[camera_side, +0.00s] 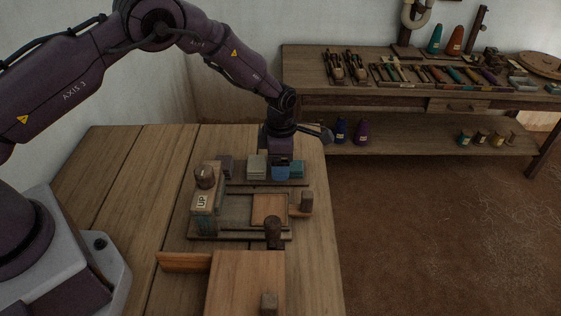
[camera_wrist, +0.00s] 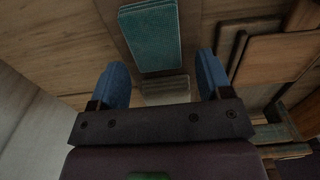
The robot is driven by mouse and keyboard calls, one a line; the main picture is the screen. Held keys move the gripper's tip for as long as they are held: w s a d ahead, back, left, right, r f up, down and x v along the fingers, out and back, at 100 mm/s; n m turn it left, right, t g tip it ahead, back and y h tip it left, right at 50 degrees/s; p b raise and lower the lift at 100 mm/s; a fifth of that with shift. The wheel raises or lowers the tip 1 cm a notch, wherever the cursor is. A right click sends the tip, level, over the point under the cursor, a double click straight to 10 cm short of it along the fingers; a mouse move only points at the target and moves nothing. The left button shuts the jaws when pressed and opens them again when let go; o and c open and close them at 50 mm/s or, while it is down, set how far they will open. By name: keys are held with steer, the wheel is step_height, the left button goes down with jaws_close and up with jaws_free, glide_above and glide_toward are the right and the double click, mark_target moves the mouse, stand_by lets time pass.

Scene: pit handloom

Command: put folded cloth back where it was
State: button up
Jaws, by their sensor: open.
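Small folded cloths lie in a row behind the wooden frame: a dark mauve one (camera_side: 226,166), a pale grey-green stack (camera_side: 257,166) and a teal one (camera_side: 297,169). My gripper (camera_side: 280,174) has blue fingers and is low over the row, between the grey-green stack and the teal cloth, hiding part of the teal one. In the wrist view my gripper (camera_wrist: 161,70) is open. The teal cloth (camera_wrist: 150,38) shows ahead of the fingers. The grey-green one (camera_wrist: 165,89) shows between them, nearer the palm. I cannot tell if either touches a finger.
A wooden frame (camera_side: 235,236) holds a block marked UP (camera_side: 202,202) and a square wooden panel (camera_side: 270,208). A wooden box (camera_side: 246,285) with a dark knob stands in front. The table's left part is bare. A tool bench (camera_side: 400,97) stands behind right.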

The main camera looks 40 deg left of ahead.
step_height(320, 180, up, 12)
steer(key=s+a+r+m+t, duration=0.1)
steer(key=s+a+r+m, duration=0.1)
steer(key=s+r+m, duration=0.55)
steer(key=s+a+r+m+t, duration=0.15)
steer(key=s+r+m, duration=0.25)
steer(key=r, duration=0.7)
steer(key=s+a+r+m+t, duration=0.1)
steer(key=s+r+m+t, duration=0.1)
steer(key=s+m, duration=1.3)
steer(key=s+t, duration=0.1)
steer(key=s, duration=0.2)
steer(key=shift+s+a+r, duration=0.15)
steer(key=shift+s+r, duration=0.15)
steer(key=shift+s, duration=0.05)
steer(key=shift+m, duration=0.25)
